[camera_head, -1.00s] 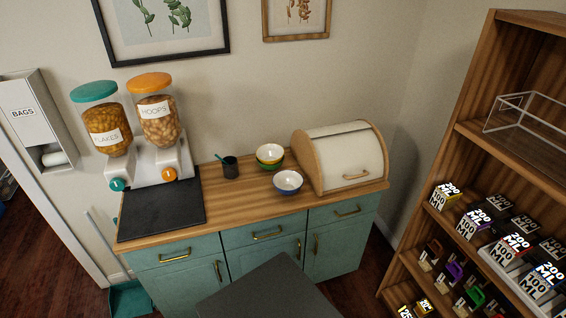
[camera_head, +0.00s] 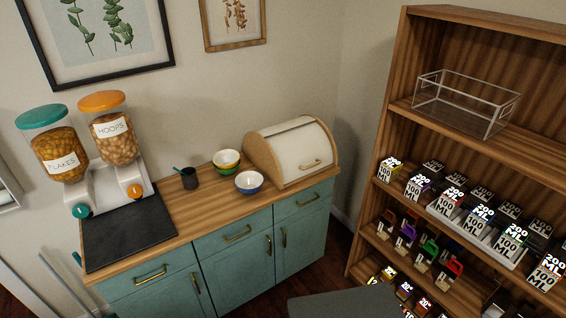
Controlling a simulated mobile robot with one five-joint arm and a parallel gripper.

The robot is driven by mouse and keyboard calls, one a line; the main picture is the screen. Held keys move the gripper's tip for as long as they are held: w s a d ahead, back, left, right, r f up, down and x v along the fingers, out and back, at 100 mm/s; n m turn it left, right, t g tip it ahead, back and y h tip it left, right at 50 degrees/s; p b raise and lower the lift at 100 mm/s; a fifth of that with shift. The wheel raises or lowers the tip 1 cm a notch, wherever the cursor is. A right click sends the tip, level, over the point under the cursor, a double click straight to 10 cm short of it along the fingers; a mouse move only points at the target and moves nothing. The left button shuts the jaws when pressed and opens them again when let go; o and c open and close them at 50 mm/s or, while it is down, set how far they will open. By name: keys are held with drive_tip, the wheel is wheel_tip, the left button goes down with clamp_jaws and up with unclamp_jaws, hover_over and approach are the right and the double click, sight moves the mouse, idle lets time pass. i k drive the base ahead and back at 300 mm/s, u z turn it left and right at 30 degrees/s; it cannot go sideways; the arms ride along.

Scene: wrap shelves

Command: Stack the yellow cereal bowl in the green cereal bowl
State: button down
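My gripper is not in view.
Cereal dispensers (camera_head: 88,145) and a black mat (camera_head: 125,228) fill the left end. A shelf unit (camera_head: 398,105) stands right.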

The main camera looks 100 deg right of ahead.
sight(228, 159)
drive_tip(key=z, duration=2)
drive_tip(key=i, duration=1)
drive_tip(key=u, duration=0.05)
